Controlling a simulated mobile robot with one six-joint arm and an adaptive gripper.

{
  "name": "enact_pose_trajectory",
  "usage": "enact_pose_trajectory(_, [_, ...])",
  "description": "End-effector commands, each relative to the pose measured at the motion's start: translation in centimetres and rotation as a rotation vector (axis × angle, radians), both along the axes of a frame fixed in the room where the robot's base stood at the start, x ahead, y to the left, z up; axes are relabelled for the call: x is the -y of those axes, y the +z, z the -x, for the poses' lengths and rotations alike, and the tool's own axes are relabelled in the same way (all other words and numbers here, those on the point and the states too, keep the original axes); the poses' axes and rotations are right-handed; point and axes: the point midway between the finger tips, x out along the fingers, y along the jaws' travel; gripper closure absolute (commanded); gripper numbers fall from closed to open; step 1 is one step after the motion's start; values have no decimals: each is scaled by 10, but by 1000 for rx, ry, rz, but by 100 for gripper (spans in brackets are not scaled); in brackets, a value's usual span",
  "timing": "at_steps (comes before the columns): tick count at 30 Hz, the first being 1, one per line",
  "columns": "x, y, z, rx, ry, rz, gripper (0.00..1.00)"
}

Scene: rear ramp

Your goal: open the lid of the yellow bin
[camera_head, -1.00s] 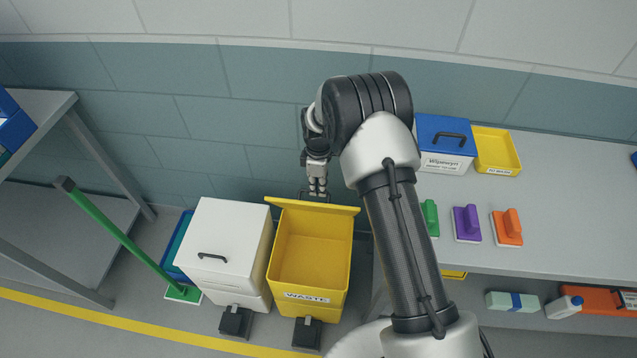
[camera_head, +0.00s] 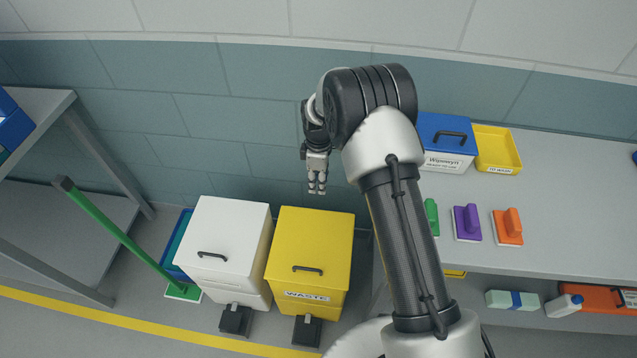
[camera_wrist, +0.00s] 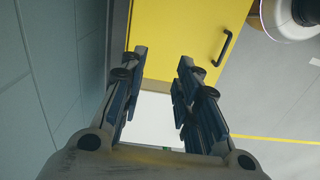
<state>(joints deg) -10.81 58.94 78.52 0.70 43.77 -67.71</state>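The yellow bin (camera_head: 308,305), labelled WASTE, stands on the floor by the wall. Its yellow lid (camera_head: 312,238) lies flat and shut on top, with a dark handle (camera_head: 308,268) near the front edge. My gripper (camera_head: 317,192) points down above the lid's rear edge, apart from it. In the wrist view the lid (camera_wrist: 185,40) and its handle (camera_wrist: 222,48) show beyond my fingertips. The two fingers (camera_wrist: 163,58) are apart with nothing held between them.
A white bin (camera_head: 225,250) stands close on the left, with a green-handled tool (camera_head: 120,235) beside it. Black pedals (camera_head: 306,332) stick out in front of both bins. A grey bench (camera_head: 580,215) with brushes and a blue-lidded box (camera_head: 445,140) is on the right.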

Motion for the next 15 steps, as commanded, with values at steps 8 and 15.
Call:
enact_pose_trajectory(8, [0,61,-3,5,0,-1,71])
enact_pose_trajectory(15, [1,96,-3,2,0,0,71])
